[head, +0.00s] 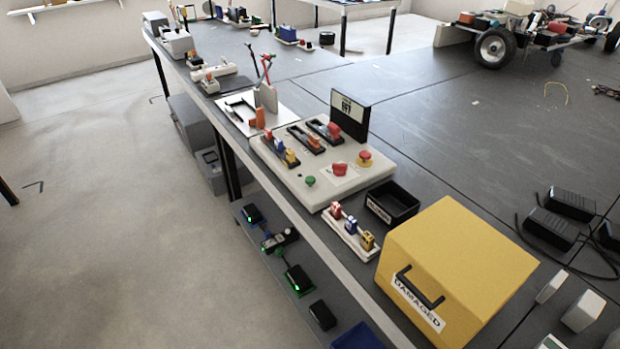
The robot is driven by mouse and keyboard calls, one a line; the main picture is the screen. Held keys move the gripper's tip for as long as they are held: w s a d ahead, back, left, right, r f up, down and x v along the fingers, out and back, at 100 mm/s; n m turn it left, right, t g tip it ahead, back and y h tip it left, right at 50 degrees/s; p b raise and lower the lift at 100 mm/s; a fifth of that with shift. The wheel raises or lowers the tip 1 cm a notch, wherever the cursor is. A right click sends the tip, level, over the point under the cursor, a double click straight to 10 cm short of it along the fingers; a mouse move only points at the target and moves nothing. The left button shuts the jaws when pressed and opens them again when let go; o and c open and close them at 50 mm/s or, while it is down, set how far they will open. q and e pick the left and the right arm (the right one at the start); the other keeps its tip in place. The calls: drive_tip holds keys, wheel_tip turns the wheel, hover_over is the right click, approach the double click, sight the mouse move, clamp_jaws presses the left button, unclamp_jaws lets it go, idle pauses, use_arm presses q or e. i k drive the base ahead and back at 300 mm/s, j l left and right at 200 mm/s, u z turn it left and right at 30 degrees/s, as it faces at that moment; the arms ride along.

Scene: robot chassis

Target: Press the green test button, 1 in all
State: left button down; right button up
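The green test button (310,181) is a small round knob near the front edge of a white test panel (298,186), which lies on the dark workbench in the middle of the head view. A red knob (339,169) with a label sits to its right. A red emergency stop on a yellow base (364,158) stands farther right. A small black display (349,115) rises from the panel's back. Nothing covers the green button. Neither of my grippers shows in this view.
A yellow box labelled DAMAGED (460,268) and a black bin (392,203) stand right of the panel. A strip of coloured connectors (351,232) lies in front. Bare bench (440,125) extends behind. A lower shelf holds several devices.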

sight(310, 180)
drive_tip(key=i+j, duration=0.35)
drive_tip(key=j, duration=0.15)
drive_tip(key=i+j, duration=0.4)
drive_tip(key=i+j+z, duration=0.15)
drive_tip(key=j+z, duration=0.1)
drive_tip(key=z, duration=1.4)
drive_tip(key=k+l, duration=0.05)
drive_tip(key=l, duration=0.05)
